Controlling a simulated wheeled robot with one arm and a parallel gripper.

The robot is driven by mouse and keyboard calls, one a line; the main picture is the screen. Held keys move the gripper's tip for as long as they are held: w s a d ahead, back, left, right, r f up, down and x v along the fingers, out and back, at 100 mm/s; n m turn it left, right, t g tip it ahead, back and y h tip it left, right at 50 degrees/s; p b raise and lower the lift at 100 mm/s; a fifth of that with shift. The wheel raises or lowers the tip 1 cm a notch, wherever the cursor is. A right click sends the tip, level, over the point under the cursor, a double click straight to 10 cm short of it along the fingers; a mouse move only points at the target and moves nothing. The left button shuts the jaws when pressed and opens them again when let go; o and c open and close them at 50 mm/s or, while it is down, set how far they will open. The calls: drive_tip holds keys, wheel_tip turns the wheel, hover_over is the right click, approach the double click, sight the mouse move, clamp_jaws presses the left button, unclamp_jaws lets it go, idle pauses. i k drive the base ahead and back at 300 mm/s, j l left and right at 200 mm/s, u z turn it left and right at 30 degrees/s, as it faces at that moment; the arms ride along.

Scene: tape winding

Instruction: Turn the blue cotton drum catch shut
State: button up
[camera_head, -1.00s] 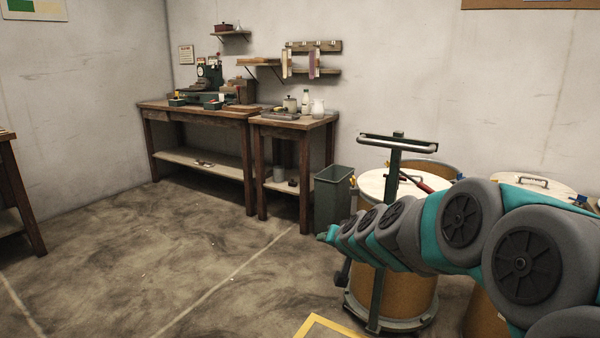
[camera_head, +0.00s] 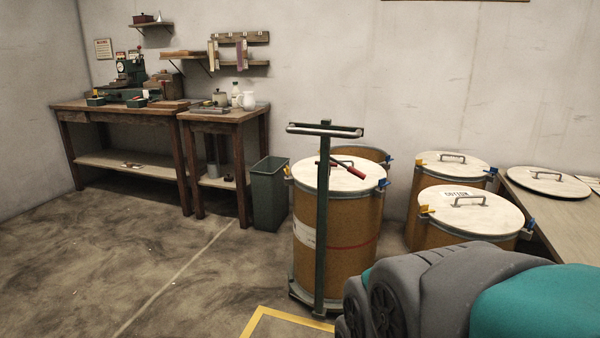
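The cotton drum (camera_head: 430,236) stands at the right, a brown drum with a white lid (camera_head: 498,218) that bears a printed label (camera_head: 457,194) and a metal handle (camera_head: 470,200). Its blue catch (camera_head: 530,224) is on the right side of the rim and appears to stick up a little; it is too small to tell whether it is shut. A yellow catch (camera_head: 424,210) sits on the left of the same rim. My arm covers the lower front of this drum. My gripper is out of view.
Another lidded drum (camera_head: 340,232) stands on a green hand truck (camera_head: 323,225), with a red-handled tool (camera_head: 345,171) on top. More drums (camera_head: 450,162) stand behind. A table (camera_head: 560,215) with loose lids is at the right. A bin (camera_head: 269,194) and benches stand left; the left floor is clear.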

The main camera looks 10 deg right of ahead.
sight(531, 222)
drive_tip(key=z, duration=1.75)
drive_tip(key=i+z, duration=0.2)
drive_tip(key=i, duration=0.4)
drive_tip(key=i+j+z, duration=0.1)
drive_tip(key=i+z, duration=0.15)
drive_tip(key=i, duration=0.35)
